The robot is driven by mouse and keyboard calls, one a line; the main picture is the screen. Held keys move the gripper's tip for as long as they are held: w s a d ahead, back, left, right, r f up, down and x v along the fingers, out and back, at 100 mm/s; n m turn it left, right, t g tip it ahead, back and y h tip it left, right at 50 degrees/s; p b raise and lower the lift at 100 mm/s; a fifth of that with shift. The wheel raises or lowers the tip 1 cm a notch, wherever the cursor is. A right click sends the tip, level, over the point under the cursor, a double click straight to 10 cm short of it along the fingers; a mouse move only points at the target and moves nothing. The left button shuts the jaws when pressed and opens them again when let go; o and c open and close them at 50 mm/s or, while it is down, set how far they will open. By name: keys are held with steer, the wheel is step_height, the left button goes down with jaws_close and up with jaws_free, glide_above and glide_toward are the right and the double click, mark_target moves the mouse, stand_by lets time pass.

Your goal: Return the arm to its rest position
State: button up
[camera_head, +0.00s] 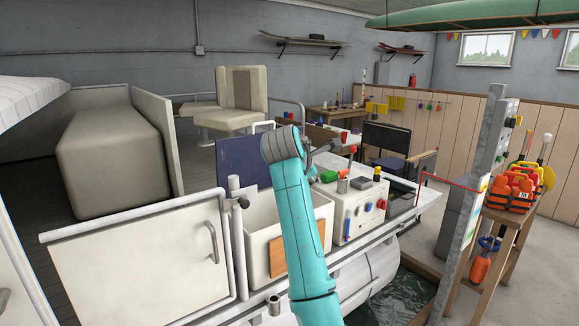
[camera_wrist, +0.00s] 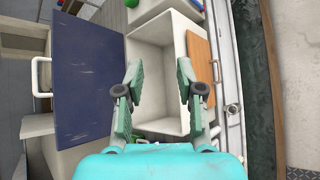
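My teal arm rises in the middle of the head view, bent at its top, and hides most of my gripper there. In the wrist view my gripper (camera_wrist: 160,95) is open, its two green-grey fingers wide apart with nothing between them. It is above an open white bin (camera_wrist: 150,58), which also shows beside my arm in the head view (camera_head: 259,238). A dark blue lid (camera_wrist: 92,75) stands open at the bin's side and also shows in the head view (camera_head: 236,166). Something green shows at the bin's lower end, mostly hidden by my gripper.
A wooden board (camera_head: 281,256) lies against the bin's side. Right of my arm a white console (camera_head: 360,210) carries several small items. A grey post (camera_head: 482,180) and a bench with orange life vests (camera_head: 511,192) stand further right. Open water (camera_head: 396,297) lies below.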

steer(key=s+d+f+m+t+y, duration=0.15)
steer(key=s+f, duration=0.25)
steer(key=f, duration=1.1)
steer(key=s+d+f+m+g, duration=0.1)
steer(key=s+d+f+m, duration=0.15)
steer(key=f, duration=1.25)
steer(key=s+d+f+m+t+y, duration=0.1)
steer(key=s+d+f+m, duration=0.1)
steer(key=s+f, duration=0.7)
steer(key=s+d+f+m+t+y, duration=0.1)
steer(key=s+d+f, duration=0.2)
steer(key=s+f, duration=0.7)
steer(key=s+d+m, duration=0.2)
steer(key=s+m, duration=0.4)
steer(key=s, duration=2)
steer(key=s+d+r+m+t, duration=0.1)
steer(key=s+r+m, duration=0.3)
steer(key=s+r, duration=0.3)
steer(key=s+r+m+t, duration=0.1)
steer(key=s+r+m, duration=0.3)
steer(key=s, duration=0.9)
step_height(320, 180, up, 4)
steer(key=shift+s+d+f+y, duration=0.25)
steer(key=shift+s+d+y, duration=0.1)
steer(key=shift+s+d, duration=0.05)
